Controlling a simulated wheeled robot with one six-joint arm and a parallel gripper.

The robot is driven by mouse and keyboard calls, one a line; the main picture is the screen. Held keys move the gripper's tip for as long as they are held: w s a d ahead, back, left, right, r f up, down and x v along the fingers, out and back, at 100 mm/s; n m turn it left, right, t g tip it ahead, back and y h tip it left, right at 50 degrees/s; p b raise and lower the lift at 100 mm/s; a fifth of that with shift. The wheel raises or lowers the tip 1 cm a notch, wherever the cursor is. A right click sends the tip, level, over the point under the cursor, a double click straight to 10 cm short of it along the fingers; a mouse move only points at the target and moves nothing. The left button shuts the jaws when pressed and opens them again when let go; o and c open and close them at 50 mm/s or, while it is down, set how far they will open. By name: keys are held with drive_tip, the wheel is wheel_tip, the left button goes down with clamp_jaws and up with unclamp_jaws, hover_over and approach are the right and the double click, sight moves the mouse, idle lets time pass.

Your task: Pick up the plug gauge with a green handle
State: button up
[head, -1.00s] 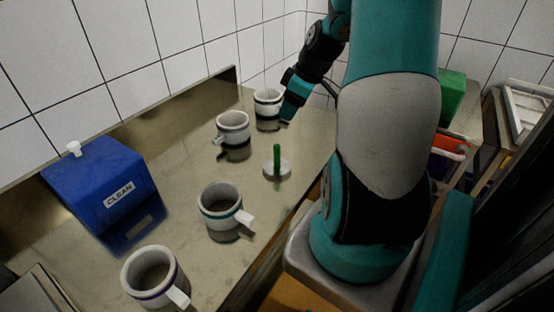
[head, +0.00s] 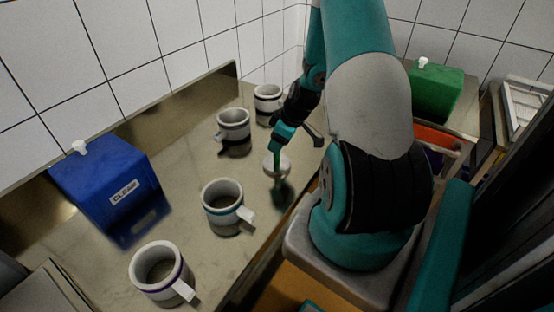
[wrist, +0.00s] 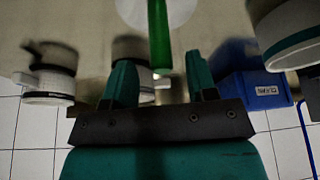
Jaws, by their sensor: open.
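The plug gauge (head: 276,164) stands upright on the steel bench, a white disc with a green handle. In the wrist view its green handle (wrist: 159,38) points towards my gripper, with the white disc at the top edge. My gripper (wrist: 160,80) is open, its two teal fingers apart. The handle's end lies between or just beyond the fingertips, and nothing is visibly held. In the head view my gripper (head: 279,150) is right over the gauge and hides most of the handle.
A blue box marked CLEAN (head: 108,188) is at left. A green box (head: 436,92) and an orange-red bin (head: 440,137) are at right.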

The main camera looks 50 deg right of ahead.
drive_tip(key=shift+p+x, duration=0.5)
drive_tip(key=shift+x, duration=1.35)
drive_tip(key=shift+s, duration=0.15)
clamp_jaws()
